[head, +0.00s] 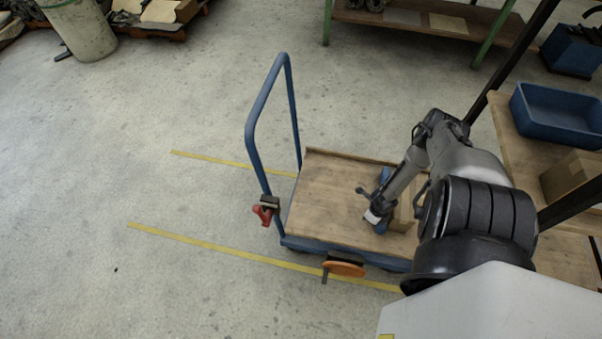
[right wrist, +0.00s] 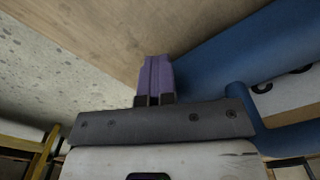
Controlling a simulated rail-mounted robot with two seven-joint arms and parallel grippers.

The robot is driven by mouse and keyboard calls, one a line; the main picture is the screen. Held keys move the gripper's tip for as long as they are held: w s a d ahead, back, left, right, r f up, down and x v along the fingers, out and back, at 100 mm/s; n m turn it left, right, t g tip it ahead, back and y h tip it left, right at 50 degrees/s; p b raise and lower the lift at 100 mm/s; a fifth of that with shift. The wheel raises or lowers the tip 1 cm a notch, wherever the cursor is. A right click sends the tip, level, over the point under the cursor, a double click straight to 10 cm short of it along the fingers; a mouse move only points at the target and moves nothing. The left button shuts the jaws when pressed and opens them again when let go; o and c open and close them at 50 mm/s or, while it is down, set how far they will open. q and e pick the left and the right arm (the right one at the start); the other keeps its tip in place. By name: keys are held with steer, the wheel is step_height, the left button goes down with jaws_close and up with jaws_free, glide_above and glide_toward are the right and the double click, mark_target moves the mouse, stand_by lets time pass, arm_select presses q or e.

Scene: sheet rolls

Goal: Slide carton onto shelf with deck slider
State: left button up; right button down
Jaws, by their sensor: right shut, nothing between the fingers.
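A brown carton (head: 404,214) is on the deck's right part, largely hidden by my right arm. A blue piece (head: 384,175), apparently the deck slider, shows beside the carton's left side. My right gripper (head: 374,218) is low over the deck at the slider. In the right wrist view its purple fingertips (right wrist: 158,75) are together and empty, close to a large blue part (right wrist: 225,65); contact cannot be told. My left gripper is out of view.
A wooden shelf (head: 510,125) at the right carries a blue bin (head: 560,115) and another carton (head: 571,176); dark posts stand there. The floor at left is clear.

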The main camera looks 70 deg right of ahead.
mark_target(407, 225)
steer(key=shift+s+d+p, duration=0.15)
steer(key=shift+s+p, duration=0.1)
steer(key=shift+s, duration=0.55)
steer(key=shift+s+d+p, duration=0.1)
steer(key=shift+s+p, duration=0.15)
steer(key=shift+s, duration=0.75)
steer(key=shift+s+d, duration=0.1)
steer(key=shift+s, duration=0.35)
steer(key=shift+s+d+p, duration=0.2)
steer(key=shift+s+p, duration=0.7)
steer(key=shift+s, duration=1)
steer(key=shift+s+d+p, duration=0.2)
steer(key=shift+s+p, duration=0.1)
steer(key=shift+s, duration=0.9)
steer(key=shift+s+d+p, duration=0.15)
steer(key=shift+s+p, duration=0.1)
steer(key=shift+s, duration=0.9)
steer(key=shift+s+d, duration=0.2)
steer(key=shift+s, duration=1.6)
